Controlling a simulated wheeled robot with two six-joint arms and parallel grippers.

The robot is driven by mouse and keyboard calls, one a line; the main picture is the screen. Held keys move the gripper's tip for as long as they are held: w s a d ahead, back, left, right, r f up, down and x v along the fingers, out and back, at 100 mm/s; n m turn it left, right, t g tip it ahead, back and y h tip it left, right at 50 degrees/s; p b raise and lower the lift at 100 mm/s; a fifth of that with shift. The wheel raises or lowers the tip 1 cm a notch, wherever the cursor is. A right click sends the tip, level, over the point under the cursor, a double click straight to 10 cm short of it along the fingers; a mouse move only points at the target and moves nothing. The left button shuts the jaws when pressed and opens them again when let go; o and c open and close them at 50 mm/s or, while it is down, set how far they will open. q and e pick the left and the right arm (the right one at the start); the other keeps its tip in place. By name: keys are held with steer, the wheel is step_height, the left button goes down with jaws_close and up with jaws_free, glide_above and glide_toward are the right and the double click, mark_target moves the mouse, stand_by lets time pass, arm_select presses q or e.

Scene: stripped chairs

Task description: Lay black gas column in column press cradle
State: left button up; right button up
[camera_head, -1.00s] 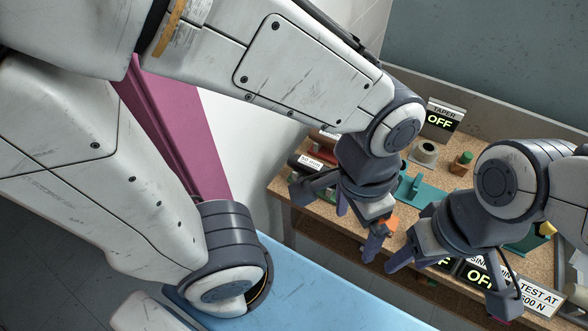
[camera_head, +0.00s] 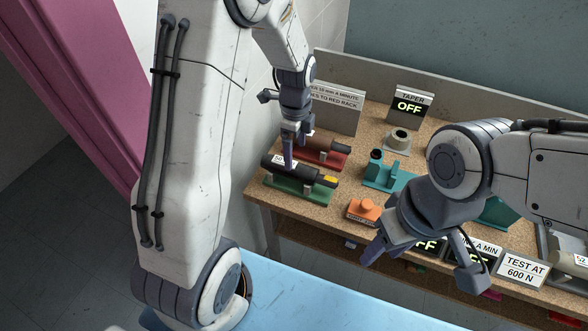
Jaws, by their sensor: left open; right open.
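The black gas column (camera_head: 308,173), a dark cylinder with a yellow patch at its right end, lies on a green rack (camera_head: 297,194). My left gripper (camera_head: 292,148) is open, pointing down, with its fingertips just over the column's left part. I cannot tell whether they touch it. A teal cradle-like fixture (camera_head: 388,178) with an upright stands empty to the right; I cannot tell if it is the press cradle. My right gripper (camera_head: 418,262) is open and empty in front of the bench edge, hiding part of the signs behind it.
A red rack (camera_head: 328,158) with a dark reddish cylinder stands just behind the green one. An orange block (camera_head: 363,209), a grey ring piece (camera_head: 397,139) and the TAPER sign (camera_head: 409,103) reading OFF stand on the bench. A blue surface (camera_head: 300,295) fills the lower foreground.

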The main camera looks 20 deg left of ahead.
mark_target(294, 164)
arm_select(q)
steer(key=f, duration=0.4)
steer(key=f+p, duration=0.1)
steer(key=f, duration=0.1)
steer(key=shift+s+a+f, duration=0.1)
steer(key=shift+s+f, duration=0.25)
steer(key=shift+r, duration=0.1)
jaws_close()
